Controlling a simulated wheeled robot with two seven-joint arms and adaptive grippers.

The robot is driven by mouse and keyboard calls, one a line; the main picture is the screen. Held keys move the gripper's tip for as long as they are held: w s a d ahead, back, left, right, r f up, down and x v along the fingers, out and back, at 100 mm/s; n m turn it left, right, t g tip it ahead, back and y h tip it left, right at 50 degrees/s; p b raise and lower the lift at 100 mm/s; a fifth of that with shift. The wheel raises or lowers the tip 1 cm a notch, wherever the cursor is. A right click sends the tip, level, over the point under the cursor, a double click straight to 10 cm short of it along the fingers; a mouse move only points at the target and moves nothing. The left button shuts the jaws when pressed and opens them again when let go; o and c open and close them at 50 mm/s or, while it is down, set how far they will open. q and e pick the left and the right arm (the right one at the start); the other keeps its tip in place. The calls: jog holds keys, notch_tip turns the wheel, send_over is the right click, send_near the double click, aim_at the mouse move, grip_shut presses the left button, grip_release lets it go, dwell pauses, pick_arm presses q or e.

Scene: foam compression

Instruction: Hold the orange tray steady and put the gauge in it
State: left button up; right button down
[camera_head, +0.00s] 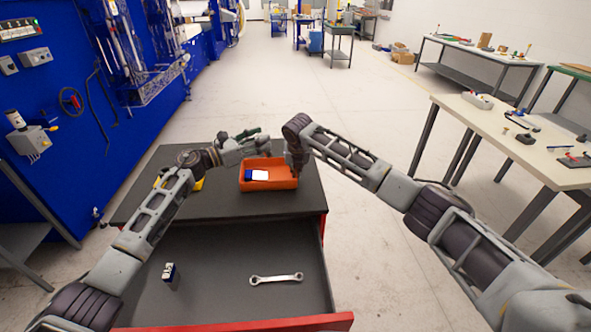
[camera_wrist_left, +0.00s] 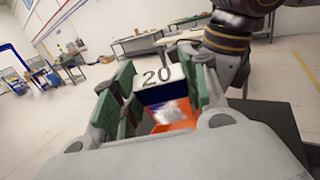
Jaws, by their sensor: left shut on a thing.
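The orange tray (camera_head: 283,184) sits on the dark top of the red cabinet. A blue and white piece (camera_head: 258,175) lies in its left part. My left gripper (camera_head: 262,140) is above the tray's back side. In the left wrist view its green fingers (camera_wrist_left: 160,88) are shut on a white and dark blue block marked 20 (camera_wrist_left: 157,76), which may be the gauge; orange shows below it. The head view does not show this block clearly. My right gripper (camera_head: 297,165) points down at the tray's right end; its fingers are too dark and small to read.
The cabinet's open drawer (camera_head: 215,290) holds a wrench (camera_head: 276,279) and a small dark and white block (camera_head: 170,275). A yellow item (camera_head: 198,184) is partly hidden by my left arm. A workbench (camera_head: 530,140) with loose items stands at the right.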

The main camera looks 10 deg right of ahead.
aim_at(264, 154)
pick_arm(q)
jog(key=shift+f, duration=2.9)
jog(key=o, duration=1.5)
jog(key=shift+c, duration=0.2)
jog(key=shift+f, duration=0.1)
jog(key=shift+f, duration=0.1)
jog(key=shift+a, duration=0.1)
jog(key=v, duration=1.1)
jog(key=shift+s+a, duration=0.15)
jog(key=shift+a, duration=0.25)
pick_arm(e)
jog(key=c, duration=2.1)
grip_release()
